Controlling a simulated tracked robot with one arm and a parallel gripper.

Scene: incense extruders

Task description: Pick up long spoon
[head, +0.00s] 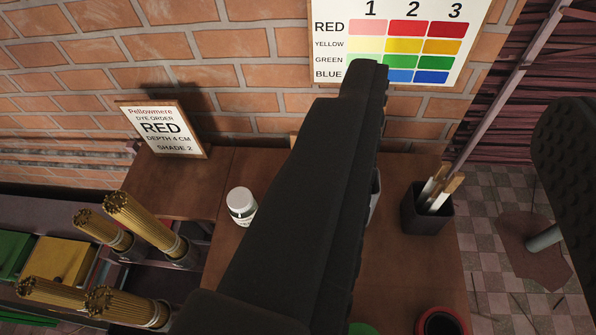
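A dark square cup (421,214) stands on the brown table at right, holding a few upright tools (440,188) with white and brown parts. I cannot tell whether one of them is the long spoon; no spoon bowl shows clearly. My gripper (468,115) is open and empty. One long black finger crosses the middle of the view, the other is at the right edge. The cup shows in the gap between them. The left finger hides part of the table and most of a pale object behind it.
A white lidded jar (241,205) stands left of the finger. A red-rimmed round container (441,322) is at the front. Bundles of incense sticks (140,222) stand at left. A dye order sign (166,128) and a colour chart (400,42) are at the back wall.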

